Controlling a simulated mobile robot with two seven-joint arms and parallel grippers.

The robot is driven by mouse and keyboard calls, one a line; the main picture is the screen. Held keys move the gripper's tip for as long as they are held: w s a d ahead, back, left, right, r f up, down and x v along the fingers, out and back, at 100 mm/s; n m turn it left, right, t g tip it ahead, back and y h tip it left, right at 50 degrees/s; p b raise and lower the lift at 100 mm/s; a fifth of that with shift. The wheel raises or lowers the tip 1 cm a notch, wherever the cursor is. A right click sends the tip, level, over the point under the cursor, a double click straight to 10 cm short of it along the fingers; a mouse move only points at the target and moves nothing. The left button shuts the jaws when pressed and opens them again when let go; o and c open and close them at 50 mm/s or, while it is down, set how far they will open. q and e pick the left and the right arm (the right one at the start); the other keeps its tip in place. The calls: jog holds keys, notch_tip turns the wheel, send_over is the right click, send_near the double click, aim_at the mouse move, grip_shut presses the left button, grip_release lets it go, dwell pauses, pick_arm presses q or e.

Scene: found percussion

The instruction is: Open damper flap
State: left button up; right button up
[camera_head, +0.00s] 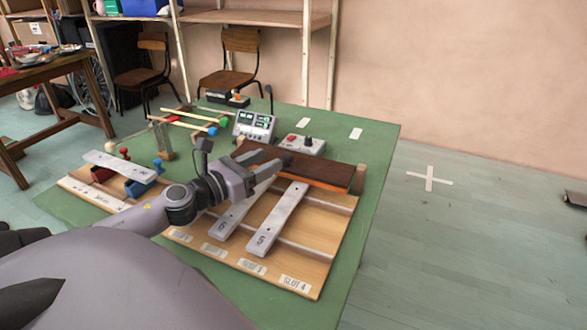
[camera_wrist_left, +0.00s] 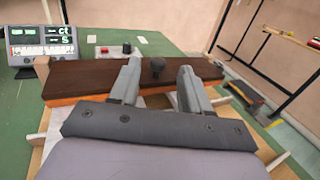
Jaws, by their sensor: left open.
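The damper flap (camera_head: 325,172) is a dark brown board with an orange front edge. It lies flat across the far end of a wooden frame, and also shows in the left wrist view (camera_wrist_left: 90,78). A dark knob (camera_wrist_left: 157,68) stands on the flap. My left gripper (camera_head: 277,162) is open over the flap. In the left wrist view its fingers lie on either side of the knob, with gaps visible; I cannot tell whether they touch it. My right gripper is not in view.
Metal bars (camera_head: 277,217) lie on the slotted wooden frame in front of the flap. A display unit (camera_head: 254,125) and a control box with a dark knob (camera_head: 306,145) stand behind. Mallets (camera_head: 198,127) lie farther left. Green tabletop (camera_head: 374,150) is clear at right.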

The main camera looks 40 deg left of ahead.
aim_at(284, 156)
pick_arm(q)
jog(key=shift+f, duration=0.65)
jog(key=shift+w+d+r, duration=0.1)
jog(key=shift+w+r, duration=0.05)
jog(key=shift+w, duration=0.7)
jog(key=shift+w+d, duration=0.2)
jog(key=shift+w, duration=2.55)
grip_shut()
